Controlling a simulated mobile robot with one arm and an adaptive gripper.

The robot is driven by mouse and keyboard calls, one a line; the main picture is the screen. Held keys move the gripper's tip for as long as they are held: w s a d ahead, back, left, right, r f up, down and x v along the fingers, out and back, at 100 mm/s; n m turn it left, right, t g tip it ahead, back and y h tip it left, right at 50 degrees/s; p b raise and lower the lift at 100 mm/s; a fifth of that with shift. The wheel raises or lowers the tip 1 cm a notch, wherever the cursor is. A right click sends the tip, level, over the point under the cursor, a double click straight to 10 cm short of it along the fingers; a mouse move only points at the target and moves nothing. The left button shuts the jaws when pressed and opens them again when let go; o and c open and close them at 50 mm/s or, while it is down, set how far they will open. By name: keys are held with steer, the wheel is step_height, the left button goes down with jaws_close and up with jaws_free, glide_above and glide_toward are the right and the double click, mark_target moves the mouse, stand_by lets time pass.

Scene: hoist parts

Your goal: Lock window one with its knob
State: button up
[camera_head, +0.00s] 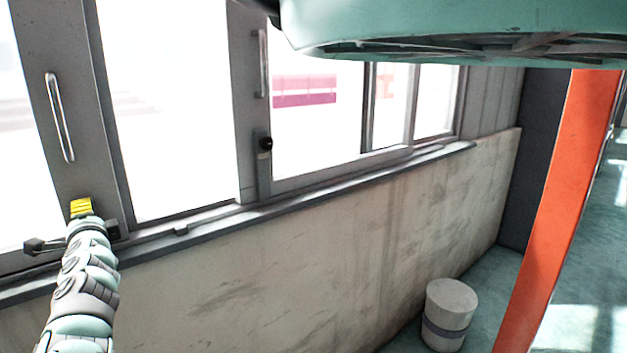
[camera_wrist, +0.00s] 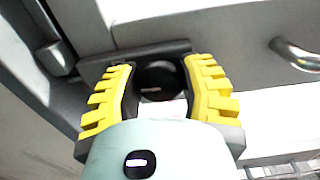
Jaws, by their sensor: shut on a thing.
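My gripper (camera_head: 82,208) is at the lower part of the grey window frame on the left in the head view. In the wrist view, the yellow fingers of my gripper (camera_wrist: 162,95) are on either side of a round black knob (camera_wrist: 156,80) and shut on it. The knob is hidden behind my gripper in the head view. The frame post with the knob (camera_head: 68,130) carries a long metal handle (camera_head: 59,117), which also shows at the right in the wrist view (camera_wrist: 296,54).
A second window post (camera_head: 246,100) has its own black knob (camera_head: 265,143) and handle (camera_head: 263,63). A sill (camera_head: 300,203) runs below the windows. A pale cylinder (camera_head: 450,312) stands on the floor, left of an orange post (camera_head: 560,200).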

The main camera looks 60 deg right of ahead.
steer(key=o, duration=1.2)
steer(key=shift+v, duration=6)
